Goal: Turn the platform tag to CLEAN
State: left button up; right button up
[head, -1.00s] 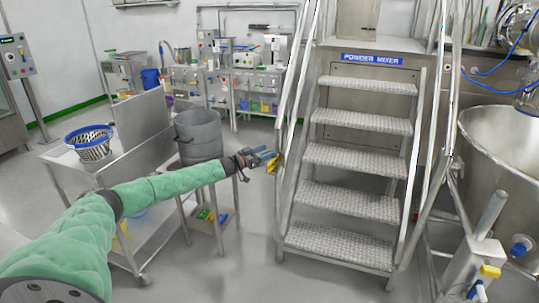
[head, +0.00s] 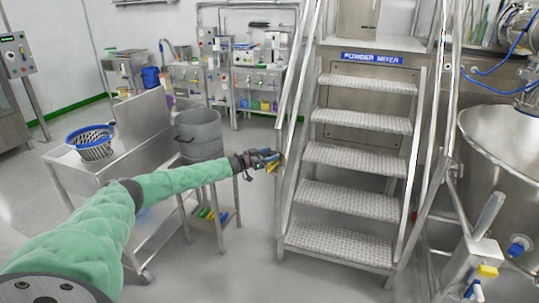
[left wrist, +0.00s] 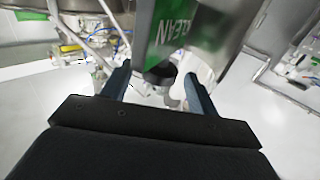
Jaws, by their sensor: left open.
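My left gripper (head: 274,158) is open beside the left rail of the platform stairs (head: 354,155). In the left wrist view its two blue fingers (left wrist: 157,86) stand apart, with a short dark piece (left wrist: 160,74) at the tag's lower end between or just beyond them. A green tag face with the word CLEAN (left wrist: 168,35) is just ahead of the fingers. In the head view a small yellow patch (head: 272,168) shows just under the fingertips, partly hidden by them. I cannot tell whether the fingers touch the tag. My right gripper is not in view.
A steel cart (head: 70,162) with a blue-rimmed basket (head: 93,146) stands at the left, near my left arm. A grey bin (head: 199,133) is behind the forearm. A large steel bowl (head: 500,150) stands right of the stairs. The floor before the stairs is clear.

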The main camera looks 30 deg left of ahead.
pick_arm(q)
jog(key=shift+w+d, duration=0.1)
jog(key=shift+w, duration=0.05)
jog(key=shift+c, duration=0.2)
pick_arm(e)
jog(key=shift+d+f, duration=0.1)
pick_arm(q)
jog(key=c, duration=0.9)
jog(key=shift+c, duration=0.2)
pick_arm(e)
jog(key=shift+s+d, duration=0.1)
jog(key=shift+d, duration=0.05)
